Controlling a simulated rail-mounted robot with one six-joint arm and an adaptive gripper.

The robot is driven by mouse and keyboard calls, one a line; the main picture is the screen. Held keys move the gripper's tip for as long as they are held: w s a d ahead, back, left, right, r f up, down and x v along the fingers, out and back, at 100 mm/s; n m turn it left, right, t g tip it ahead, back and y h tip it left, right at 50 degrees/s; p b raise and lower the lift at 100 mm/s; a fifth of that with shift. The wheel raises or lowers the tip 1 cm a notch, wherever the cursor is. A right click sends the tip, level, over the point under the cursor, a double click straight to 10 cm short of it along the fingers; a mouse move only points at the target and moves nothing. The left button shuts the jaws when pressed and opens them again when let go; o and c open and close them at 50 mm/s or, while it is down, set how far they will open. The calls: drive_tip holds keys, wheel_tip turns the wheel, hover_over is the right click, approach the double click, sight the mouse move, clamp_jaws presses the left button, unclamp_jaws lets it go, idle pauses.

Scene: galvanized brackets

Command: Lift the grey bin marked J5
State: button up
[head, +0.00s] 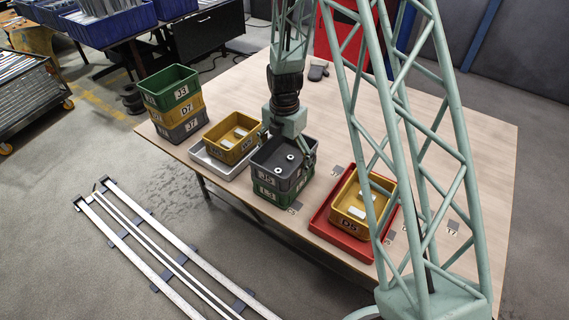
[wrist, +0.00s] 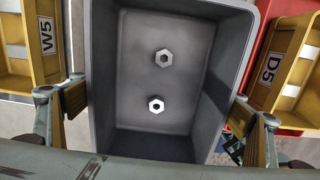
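The grey bin marked J5 (head: 267,174) sits on a green bin (head: 268,193) near the table's front edge. In the wrist view the grey bin (wrist: 190,110) fills the middle, with two hex nuts (wrist: 164,58) (wrist: 156,105) on its floor. My gripper (head: 288,146) is over the bin, its fingers at opposite sides. In the wrist view my gripper (wrist: 160,110) has its tan pads just outside the left and right walls, seemingly with small gaps. Firm contact does not show.
A yellow bin W5 (head: 232,154) sits in a pale tray (head: 208,160) to the left, beside a stack topped by green bin J3 (head: 170,97). A yellow bin D5 (head: 352,224) sits in a red tray (head: 326,228) to the right. Bare table (head: 470,140) shows at far right.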

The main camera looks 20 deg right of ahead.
sight(284, 167)
drive_tip(key=shift+c, duration=1.4)
drive_tip(key=shift+r+p, duration=0.35)
drive_tip(key=shift+r, duration=1.3)
drive_tip(key=shift+s+a+r, duration=0.1)
drive_tip(key=shift+s+r, duration=0.05)
drive_tip(key=shift+s, duration=0.05)
drive_tip(key=s+a+r, duration=0.1)
drive_tip(key=s+a, duration=0.6)
drive_tip(key=s, duration=0.6)
drive_tip(key=shift+s+a+r+p, duration=0.2)
drive_tip(key=shift+s+p, duration=0.1)
drive_tip(key=shift+s, duration=0.05)
drive_tip(key=shift+w, duration=0.1)
